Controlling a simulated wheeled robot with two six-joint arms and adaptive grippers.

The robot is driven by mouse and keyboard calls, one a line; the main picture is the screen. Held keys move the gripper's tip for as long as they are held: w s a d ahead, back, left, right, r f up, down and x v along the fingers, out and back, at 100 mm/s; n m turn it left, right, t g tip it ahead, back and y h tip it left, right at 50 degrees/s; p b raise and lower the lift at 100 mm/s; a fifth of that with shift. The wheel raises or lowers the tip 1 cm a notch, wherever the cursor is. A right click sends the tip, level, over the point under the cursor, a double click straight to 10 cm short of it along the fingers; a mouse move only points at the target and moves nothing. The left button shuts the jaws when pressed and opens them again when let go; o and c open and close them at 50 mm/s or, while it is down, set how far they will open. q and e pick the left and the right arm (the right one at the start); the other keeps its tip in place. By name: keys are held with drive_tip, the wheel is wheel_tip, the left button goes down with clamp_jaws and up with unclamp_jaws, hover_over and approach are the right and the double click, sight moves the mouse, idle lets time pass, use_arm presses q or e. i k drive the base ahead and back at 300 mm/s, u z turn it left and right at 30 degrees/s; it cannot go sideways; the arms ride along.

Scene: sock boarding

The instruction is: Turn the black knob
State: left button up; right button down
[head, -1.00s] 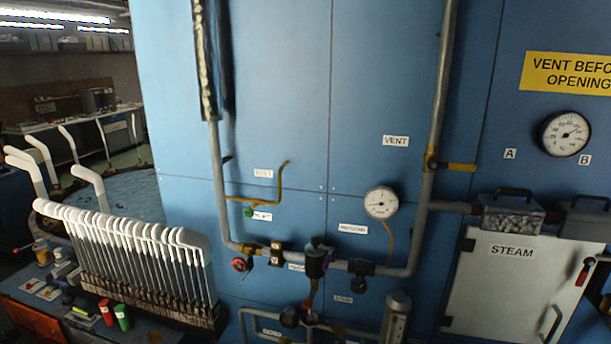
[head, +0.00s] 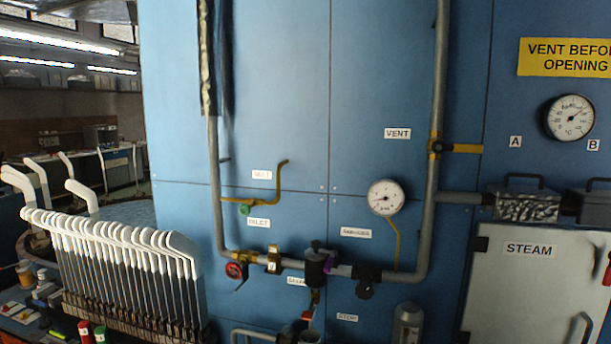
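A small round black knob (head: 365,291) hangs just below a black fitting (head: 367,274) on the grey horizontal pipe, low in the middle of the head view. A red round handle (head: 235,271) is farther left on the same pipe. A valve with a yellow lever and a dark hub (head: 438,147) is on the right vertical pipe. Neither of my grippers is in view.
A blue panel (head: 270,90) carries the pipes and a round gauge (head: 386,197). White sock forms (head: 115,240) stand in a rack at lower left. A white steam door (head: 515,290) is at lower right. Space before the panel looks clear.

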sight(364, 289)
drive_tip(key=z, duration=0.9)
drive_tip(key=i, duration=0.6)
drive_tip(key=u, duration=1.45)
